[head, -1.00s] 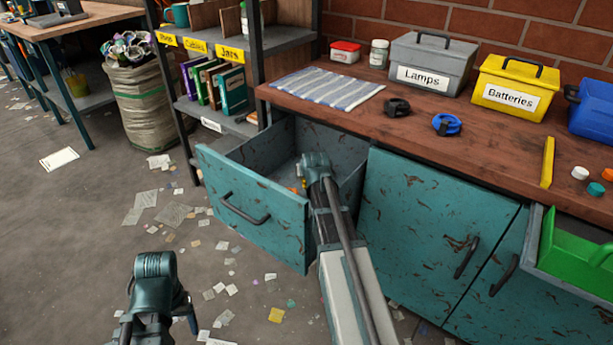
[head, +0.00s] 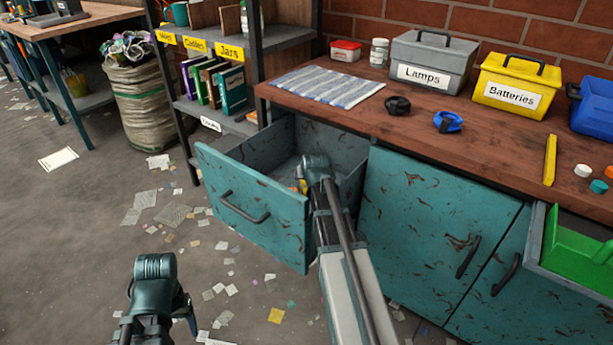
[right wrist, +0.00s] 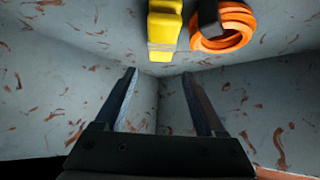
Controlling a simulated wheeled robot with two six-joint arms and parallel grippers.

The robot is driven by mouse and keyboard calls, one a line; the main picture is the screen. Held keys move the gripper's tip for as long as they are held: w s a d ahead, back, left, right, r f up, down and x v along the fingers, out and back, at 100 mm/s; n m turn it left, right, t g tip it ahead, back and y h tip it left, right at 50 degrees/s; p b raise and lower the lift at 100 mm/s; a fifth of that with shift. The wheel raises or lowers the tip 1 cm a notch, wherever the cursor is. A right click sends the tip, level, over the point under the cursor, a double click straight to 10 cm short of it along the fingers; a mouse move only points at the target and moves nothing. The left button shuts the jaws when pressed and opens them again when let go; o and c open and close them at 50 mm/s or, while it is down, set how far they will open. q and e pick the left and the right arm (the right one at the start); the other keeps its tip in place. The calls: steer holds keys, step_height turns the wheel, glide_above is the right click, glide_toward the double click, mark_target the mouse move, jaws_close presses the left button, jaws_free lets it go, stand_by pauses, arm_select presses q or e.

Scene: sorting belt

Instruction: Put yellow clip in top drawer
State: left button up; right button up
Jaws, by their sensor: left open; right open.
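The teal drawer (head: 250,205) on the left of the bench is pulled out. In the right wrist view a yellow piece (right wrist: 165,28) with a pale band, perhaps the yellow clip, lies in the drawer beside an orange coil (right wrist: 222,28) with a dark tie. A bit of yellow (head: 302,187) shows inside the drawer in the head view. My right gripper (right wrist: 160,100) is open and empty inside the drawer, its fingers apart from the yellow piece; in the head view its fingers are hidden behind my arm. My left gripper (head: 163,312) is low at the left, away from the drawer, with its fingers barely visible.
The wooden bench (head: 420,133) holds a black coil (head: 397,105), a blue coil (head: 448,122), a striped cloth (head: 328,86), a Lamps box (head: 428,75) and a yellow Batteries box (head: 502,97). A green bin (head: 580,255) sits in a right-hand drawer. Paper scraps litter the floor.

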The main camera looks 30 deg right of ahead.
steer(key=shift+r+p, duration=0.4)
steer(key=p+v, duration=0.5)
steer(key=v, duration=0.2)
steer(key=shift+r+p, duration=0.3)
steer(key=shift+r, duration=0.1)
steer(key=shift+s, duration=0.15)
